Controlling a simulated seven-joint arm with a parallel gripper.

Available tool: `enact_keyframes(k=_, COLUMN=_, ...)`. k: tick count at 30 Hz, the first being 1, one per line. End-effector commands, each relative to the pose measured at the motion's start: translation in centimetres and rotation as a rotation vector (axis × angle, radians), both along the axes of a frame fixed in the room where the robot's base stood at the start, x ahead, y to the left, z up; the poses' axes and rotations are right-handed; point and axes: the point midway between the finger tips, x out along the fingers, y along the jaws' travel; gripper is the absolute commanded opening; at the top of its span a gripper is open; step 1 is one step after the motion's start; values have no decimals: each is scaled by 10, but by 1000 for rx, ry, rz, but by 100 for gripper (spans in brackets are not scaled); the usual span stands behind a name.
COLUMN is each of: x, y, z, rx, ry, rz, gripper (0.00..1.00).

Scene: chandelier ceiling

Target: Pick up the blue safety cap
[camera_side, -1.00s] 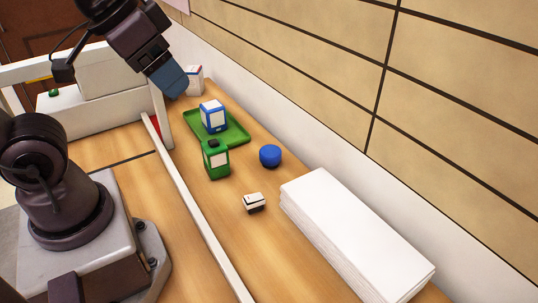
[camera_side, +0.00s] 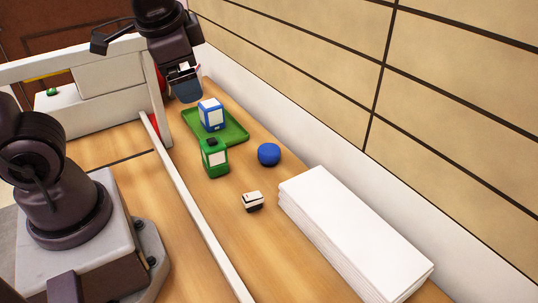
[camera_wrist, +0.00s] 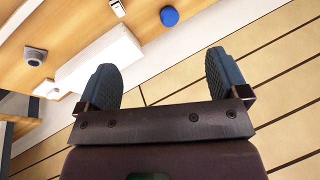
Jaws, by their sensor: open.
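The blue safety cap (camera_side: 269,155) is a small round blue piece standing on the wooden surface, right of the green bottle-like container. It also shows at the top of the wrist view (camera_wrist: 169,16). My gripper (camera_side: 187,90) is up at the back in the side view, in the air near the green tray and well apart from the cap. In the wrist view my gripper (camera_wrist: 163,76) has its two dark blue fingers spread wide with nothing between them. The cap is beyond the fingertips there.
A green tray (camera_side: 238,136) holds a blue-and-white box (camera_side: 211,115). A green container (camera_side: 215,158) stands in front of it. A small black-and-white block (camera_side: 253,201) and a white stack (camera_side: 350,230) are nearer. A white rail (camera_side: 195,210) runs along the left; a wall rises at right.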

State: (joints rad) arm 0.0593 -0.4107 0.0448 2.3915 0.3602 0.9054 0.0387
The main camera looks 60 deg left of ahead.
Motion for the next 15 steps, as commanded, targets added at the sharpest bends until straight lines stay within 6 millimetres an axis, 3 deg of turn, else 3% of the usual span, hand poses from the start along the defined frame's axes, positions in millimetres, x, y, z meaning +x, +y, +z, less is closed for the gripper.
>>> enact_keyframes(k=6, x=53, y=38, z=-39, rx=354, ry=261, rz=-243, gripper=93)
enact_keyframes(k=15, x=131, y=66, z=-110, rx=821, ry=589, rz=-692, gripper=93)
